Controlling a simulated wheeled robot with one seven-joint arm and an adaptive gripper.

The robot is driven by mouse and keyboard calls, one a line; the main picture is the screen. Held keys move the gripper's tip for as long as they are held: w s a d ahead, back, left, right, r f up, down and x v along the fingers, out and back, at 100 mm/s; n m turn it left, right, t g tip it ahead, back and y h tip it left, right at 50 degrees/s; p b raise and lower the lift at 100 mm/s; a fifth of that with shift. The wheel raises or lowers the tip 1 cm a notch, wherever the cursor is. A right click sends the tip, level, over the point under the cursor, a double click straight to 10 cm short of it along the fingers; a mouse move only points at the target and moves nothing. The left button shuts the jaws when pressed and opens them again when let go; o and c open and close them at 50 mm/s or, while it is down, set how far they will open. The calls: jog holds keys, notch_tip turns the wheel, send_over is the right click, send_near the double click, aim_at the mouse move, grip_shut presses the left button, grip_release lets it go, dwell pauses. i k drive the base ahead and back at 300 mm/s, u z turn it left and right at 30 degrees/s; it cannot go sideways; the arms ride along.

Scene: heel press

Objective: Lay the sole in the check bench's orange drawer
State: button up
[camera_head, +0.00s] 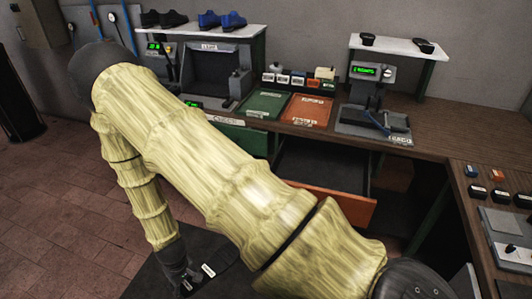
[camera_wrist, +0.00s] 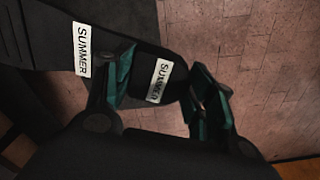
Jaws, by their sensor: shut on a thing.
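In the wrist view my gripper (camera_wrist: 163,92) has its teal-padded fingers closed on a black sole (camera_wrist: 172,55) with a rounded end and a white SUMMER label.
A side counter (camera_head: 500,195) stands at right. The tiled floor (camera_head: 60,220) is clear at left.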

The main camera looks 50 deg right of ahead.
aim_at(308, 181)
jog(key=u, duration=0.45)
jog(key=i, duration=2.5)
jog(key=z, duration=3.15)
